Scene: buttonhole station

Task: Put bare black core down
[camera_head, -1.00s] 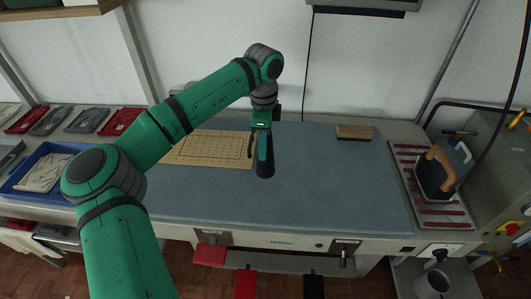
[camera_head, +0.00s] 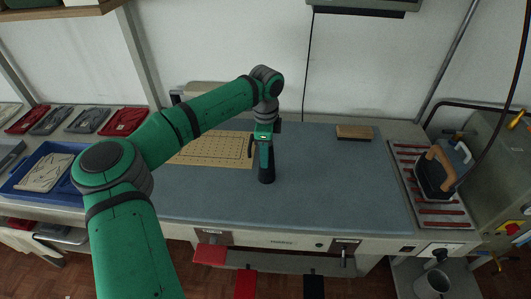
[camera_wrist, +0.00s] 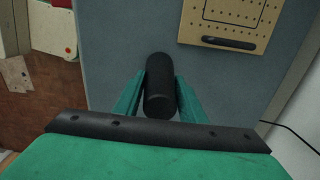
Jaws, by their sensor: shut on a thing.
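The bare black core (camera_head: 267,174) is a dark cylinder. It stands close to upright under my gripper (camera_head: 263,152) at the middle front of the blue-grey table top (camera_head: 330,200). In the wrist view the core (camera_wrist: 160,85) lies between the two green fingers of my gripper (camera_wrist: 160,98), which are shut on it. Whether its lower end touches the table top cannot be told for certain.
A tan pegboard (camera_head: 215,150) lies to the left of my gripper. A brown block (camera_head: 354,132) lies at the back right. An iron (camera_head: 440,170) stands on a red-striped rest at the right. The table top right of the core is clear.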

